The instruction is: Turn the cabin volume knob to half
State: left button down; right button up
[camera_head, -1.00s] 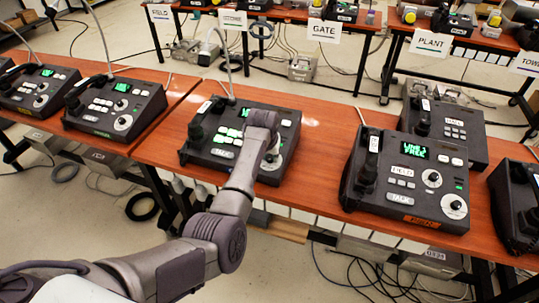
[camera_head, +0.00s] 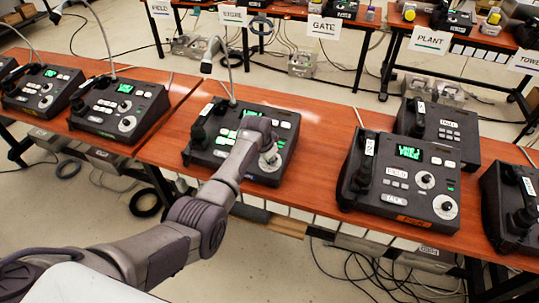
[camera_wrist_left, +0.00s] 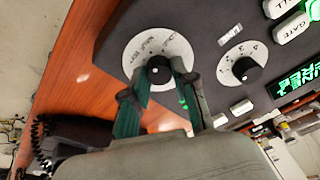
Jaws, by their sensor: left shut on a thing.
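The middle paging phone (camera_head: 205,158) is a dark console on the wooden table, with lit green buttons. My left gripper (camera_head: 268,158) is at its lower right, over a white dial. In the left wrist view, my left gripper (camera_wrist_left: 158,82) has its two green-padded fingers on either side of a black knob (camera_wrist_left: 158,70), shut on it. The knob sits on a white round dial (camera_wrist_left: 150,45) with small lettering I cannot read clearly. A second black knob (camera_wrist_left: 247,69) with a numbered white dial sits beside it, apart from the fingers. My right gripper is not in view.
Similar phones stand to the left (camera_head: 118,105) and right (camera_head: 405,180) on the same row of tables. A gooseneck microphone (camera_head: 222,65) rises behind the middle phone. In the left wrist view, a green display (camera_wrist_left: 295,88) lies right of the knobs.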

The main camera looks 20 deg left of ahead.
pick_arm(q)
jog(key=shift+m, duration=0.4)
jog(key=c, duration=0.9)
grip_release()
jog(key=v, duration=1.2)
jog(key=shift+a, duration=0.1)
